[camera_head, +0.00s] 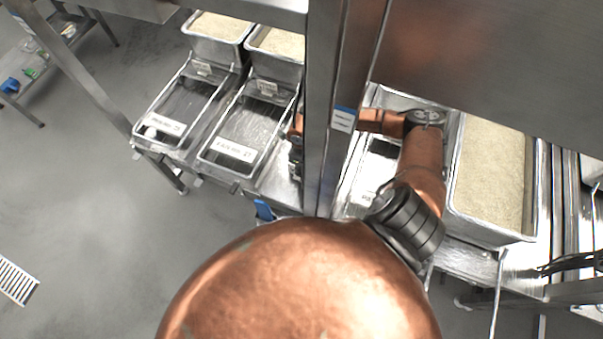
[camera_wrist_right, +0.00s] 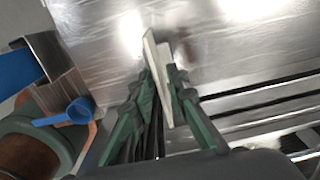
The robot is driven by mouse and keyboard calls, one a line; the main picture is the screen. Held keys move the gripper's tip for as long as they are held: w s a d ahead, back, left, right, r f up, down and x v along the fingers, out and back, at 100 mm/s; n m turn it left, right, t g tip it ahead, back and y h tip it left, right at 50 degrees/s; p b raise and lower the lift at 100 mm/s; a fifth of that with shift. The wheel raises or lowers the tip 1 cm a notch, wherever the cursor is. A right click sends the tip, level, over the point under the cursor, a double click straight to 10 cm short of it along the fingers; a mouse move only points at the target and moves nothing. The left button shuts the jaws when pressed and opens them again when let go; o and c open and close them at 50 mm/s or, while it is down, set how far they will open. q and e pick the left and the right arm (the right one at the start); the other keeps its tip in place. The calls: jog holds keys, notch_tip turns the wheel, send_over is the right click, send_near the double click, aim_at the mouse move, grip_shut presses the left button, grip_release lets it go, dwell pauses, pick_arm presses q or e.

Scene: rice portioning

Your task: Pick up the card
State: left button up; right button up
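White printed cards lie on the front of the steel trays in the head view: one on the left tray (camera_head: 165,123), one on the middle tray (camera_head: 236,150), and part of one (camera_head: 365,198) behind the post. My copper right arm bends left behind the post, and its gripper (camera_head: 296,150) is mostly hidden there. In the right wrist view, the gripper (camera_wrist_right: 166,60) has green linkages and two pale, flat plates close together over a shiny steel surface. I cannot tell whether a thin card is between them. My left gripper is not in view.
A steel post (camera_head: 325,110) blocks the centre. Rice bins (camera_head: 220,28) stand behind the trays, with a large rice bin (camera_head: 490,180) on the right.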

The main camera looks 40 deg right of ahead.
grip_shut()
notch_tip(320, 180, up, 10)
jog(key=shift+r, duration=0.25)
dwell(0.4)
jog(key=shift+d, duration=0.1)
